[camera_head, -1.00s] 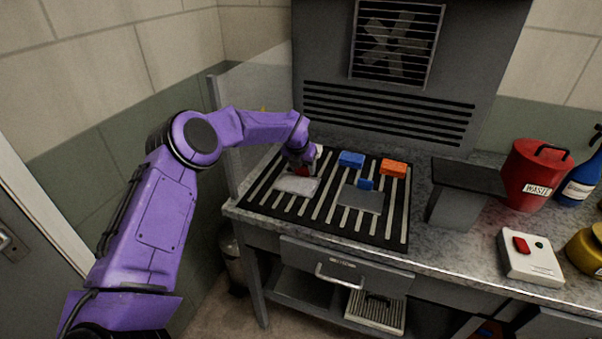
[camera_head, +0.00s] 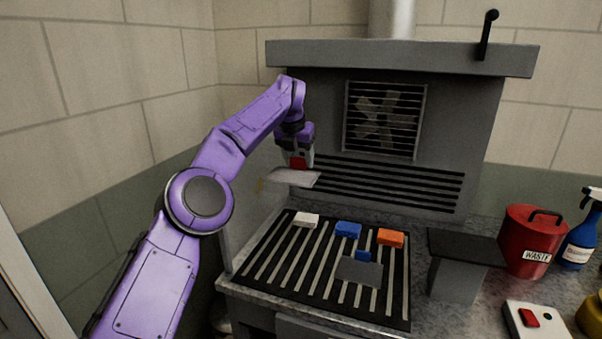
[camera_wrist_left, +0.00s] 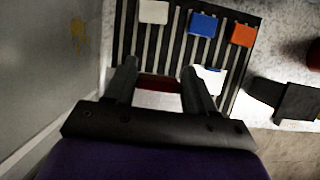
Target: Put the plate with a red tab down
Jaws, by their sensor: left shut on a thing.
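My left gripper (camera_head: 299,160) is shut on the red tab (camera_head: 298,162) of a light grey plate (camera_head: 292,178). It holds the plate in the air above the slatted rack, in front of the vent slots. In the left wrist view, the red tab (camera_wrist_left: 160,83) sits between the two fingers (camera_wrist_left: 160,80), with part of the pale plate (camera_wrist_left: 158,99) below it. A darker grey plate with a blue tab (camera_head: 359,271) lies on the slatted rack (camera_head: 290,288). My right gripper is not in view.
White (camera_head: 306,220), blue (camera_head: 348,230) and orange (camera_head: 390,238) blocks sit along the rack's back edge. A dark raised stand (camera_head: 466,248), a red waste bin (camera_head: 531,240) and a blue spray bottle (camera_head: 580,235) stand to the right. The rack's left front is bare.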

